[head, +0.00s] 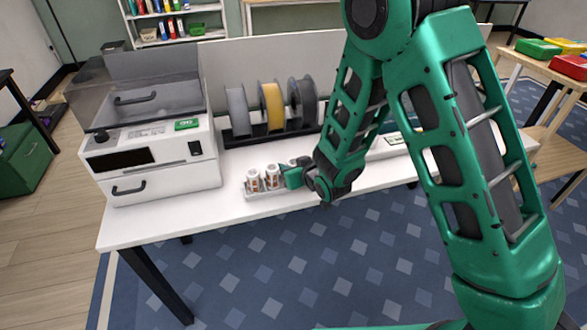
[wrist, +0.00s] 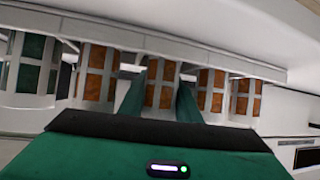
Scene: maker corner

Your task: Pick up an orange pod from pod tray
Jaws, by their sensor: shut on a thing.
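The pod tray (head: 259,194) is a small pale rack near the front edge of the white table. Pods with orange panels (head: 253,180) stand upright in it. In the wrist view, several orange pods (wrist: 97,72) and one green pod (wrist: 30,68) line up along the tray's pale rail (wrist: 150,38). My gripper (head: 289,178) is at the tray's right part and hides some of it. In the wrist view, its green fingers (wrist: 160,104) are shut on an orange pod (wrist: 162,84) in the middle of the row. That pod is level with its neighbours, close on both sides.
A white machine with a dark lid (head: 150,155) stands left of the tray. A rack of filament spools (head: 271,106) stands behind it. The table (head: 170,218) is bare in front of the machine. A pale tray (head: 384,149) lies right, partly behind my arm.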

